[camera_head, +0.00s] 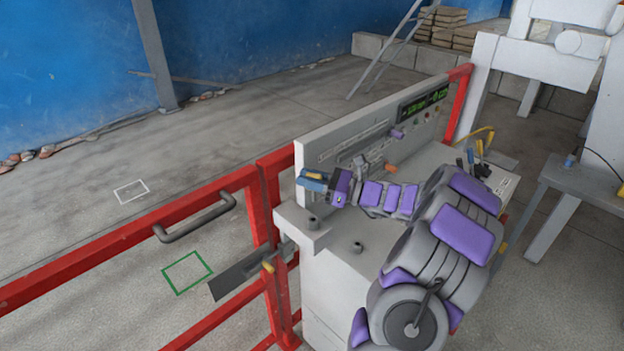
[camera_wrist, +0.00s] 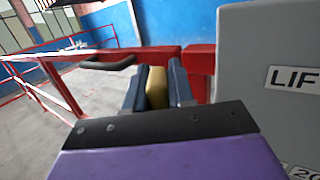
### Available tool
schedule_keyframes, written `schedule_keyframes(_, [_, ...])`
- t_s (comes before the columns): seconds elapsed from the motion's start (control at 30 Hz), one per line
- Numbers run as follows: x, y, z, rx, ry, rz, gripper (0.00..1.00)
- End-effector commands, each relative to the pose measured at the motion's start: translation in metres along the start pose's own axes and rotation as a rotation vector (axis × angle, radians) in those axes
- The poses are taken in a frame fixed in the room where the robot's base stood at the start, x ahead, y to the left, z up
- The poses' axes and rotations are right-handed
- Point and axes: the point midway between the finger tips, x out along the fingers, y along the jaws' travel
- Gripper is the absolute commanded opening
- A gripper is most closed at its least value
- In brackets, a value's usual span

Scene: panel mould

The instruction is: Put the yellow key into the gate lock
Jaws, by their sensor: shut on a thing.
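My gripper (camera_head: 313,179) is above the near left end of the grey console, close to the top of the red gate post. Its blue fingers are shut on the yellow key (camera_wrist: 157,90), which shows as a yellow block between them in the wrist view. Only a small part of the key shows in the head view (camera_head: 314,173). The likely gate lock (camera_head: 284,252) is a grey fitting on the red post, lower and to the left of my gripper. A small yellow piece (camera_head: 268,266) sits beside it, on a dark grey plate. The key is apart from this fitting.
The red gate (camera_head: 130,239) with a dark handle (camera_head: 195,219) runs to the left. The console (camera_head: 340,250) has small grey posts on its top and an upright panel (camera_head: 345,140) behind my gripper. A green square (camera_head: 187,272) marks open floor beyond the gate.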

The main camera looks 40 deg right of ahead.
Motion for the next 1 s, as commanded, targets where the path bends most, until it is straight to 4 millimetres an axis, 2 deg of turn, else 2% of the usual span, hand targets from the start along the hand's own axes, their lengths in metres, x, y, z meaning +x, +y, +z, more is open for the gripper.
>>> schedule_keyframes(0.37, [0.0,-0.001,0.002,0.001,-0.001,0.001,0.0])
schedule_keyframes(0.7, [-0.004,-0.001,-0.031,0.003,0.0,0.0,0.0])
schedule_keyframes(1.0, [-0.007,-0.001,-0.053,0.0,-0.001,0.0,0.0])
